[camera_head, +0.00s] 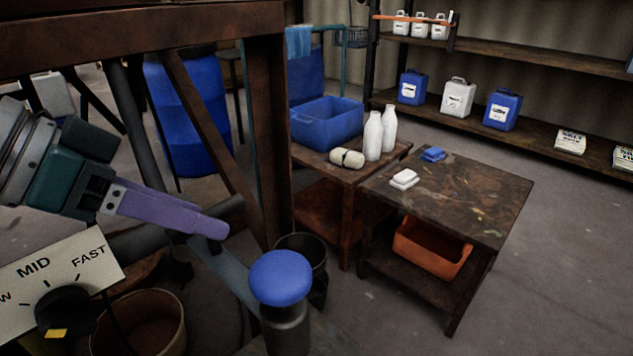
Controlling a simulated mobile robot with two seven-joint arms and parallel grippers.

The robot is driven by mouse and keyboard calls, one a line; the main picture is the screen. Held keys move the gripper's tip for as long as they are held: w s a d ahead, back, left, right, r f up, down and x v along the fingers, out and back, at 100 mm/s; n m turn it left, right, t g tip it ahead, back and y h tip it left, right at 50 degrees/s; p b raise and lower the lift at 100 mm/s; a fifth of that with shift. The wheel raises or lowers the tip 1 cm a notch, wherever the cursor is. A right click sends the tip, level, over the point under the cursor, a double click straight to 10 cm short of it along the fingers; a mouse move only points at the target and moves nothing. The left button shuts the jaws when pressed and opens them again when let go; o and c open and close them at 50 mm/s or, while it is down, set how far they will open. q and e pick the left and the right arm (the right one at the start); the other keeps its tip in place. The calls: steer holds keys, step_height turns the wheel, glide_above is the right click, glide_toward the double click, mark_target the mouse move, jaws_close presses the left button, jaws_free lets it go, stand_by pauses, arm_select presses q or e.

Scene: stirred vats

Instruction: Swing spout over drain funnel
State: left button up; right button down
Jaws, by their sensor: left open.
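My left gripper (212,226) comes in from the left, with a teal body and purple fingers. It is open; the fingers overlap in this view, so the gap hardly shows. Its tips are in front of a dark grey pipe (232,207), which looks like the spout; I cannot tell whether they touch. A dark round vessel (316,262), possibly the drain funnel, stands right of the pipe end, partly hidden by a blue round knob (280,277) on a grey post. A brown open round container (150,325) is below the gripper. My right gripper is not in view.
A speed dial panel (70,268) is at lower left. A rusty frame post (268,140) stands behind the pipe. Two tables at right hold white bottles (373,137), a blue bin (327,125) and small items. Shelves with jugs line the back. Floor at right is clear.

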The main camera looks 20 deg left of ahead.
mark_target(227, 276)
arm_select(q)
steer(key=b+x, duration=0.1)
steer(key=x, duration=0.4)
jaws_close()
stand_by(0.4)
stand_by(1.0)
